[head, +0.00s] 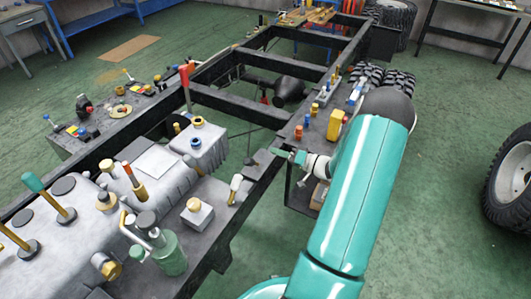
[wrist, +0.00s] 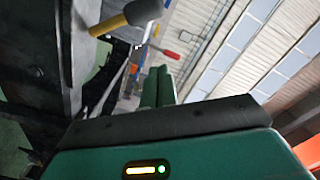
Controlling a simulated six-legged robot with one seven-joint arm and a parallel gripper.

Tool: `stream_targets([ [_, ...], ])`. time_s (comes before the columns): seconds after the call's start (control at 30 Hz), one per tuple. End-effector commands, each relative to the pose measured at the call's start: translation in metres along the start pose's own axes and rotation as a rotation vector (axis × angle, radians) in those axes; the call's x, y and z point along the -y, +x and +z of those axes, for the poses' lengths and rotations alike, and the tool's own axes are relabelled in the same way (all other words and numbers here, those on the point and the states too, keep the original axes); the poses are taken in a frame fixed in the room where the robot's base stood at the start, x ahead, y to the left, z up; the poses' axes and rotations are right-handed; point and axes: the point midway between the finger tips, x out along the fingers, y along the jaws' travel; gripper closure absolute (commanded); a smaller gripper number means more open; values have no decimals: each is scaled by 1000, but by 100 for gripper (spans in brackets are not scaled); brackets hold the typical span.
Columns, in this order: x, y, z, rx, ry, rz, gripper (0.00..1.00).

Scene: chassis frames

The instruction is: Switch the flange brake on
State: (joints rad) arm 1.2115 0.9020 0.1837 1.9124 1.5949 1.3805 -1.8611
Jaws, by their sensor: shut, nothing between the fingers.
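No label shows which control is the flange brake. My gripper (head: 276,151) is at the right rail of the chassis frame in the head view, its teal fingers pointing left. In the wrist view the two green fingers (wrist: 157,87) lie together with nothing between them. A short lever with a pale knob (head: 236,182) stands on the rail to the lower left of my gripper, apart from it. In the wrist view a lever with a yellow stem and grey knob (wrist: 143,11) is close, above the fingers; I cannot tell whether it is the same one. A red-handled lever (head: 184,76) stands farther left.
The grey engine block (head: 155,165) carries several levers and caps at left. A side plate (head: 312,130) with small coloured parts and a yellow block (head: 335,124) lies beyond my gripper. A tyre (head: 510,180) stands at right. Green floor (head: 440,130) is clear between.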

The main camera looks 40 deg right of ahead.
Motion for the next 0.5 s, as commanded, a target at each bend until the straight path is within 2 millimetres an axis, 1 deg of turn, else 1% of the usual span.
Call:
stream_targets([
  [0.03,0,-11,-1,-2,-1,1,100],
  [0.1,0,-25,-1,-2,-1,2,100],
  [0.2,0,-39,-1,-1,-1,-1,100],
  [0.33,0,-48,-1,0,0,-1,100],
  [0.5,0,-50,0,0,0,-1,100],
])
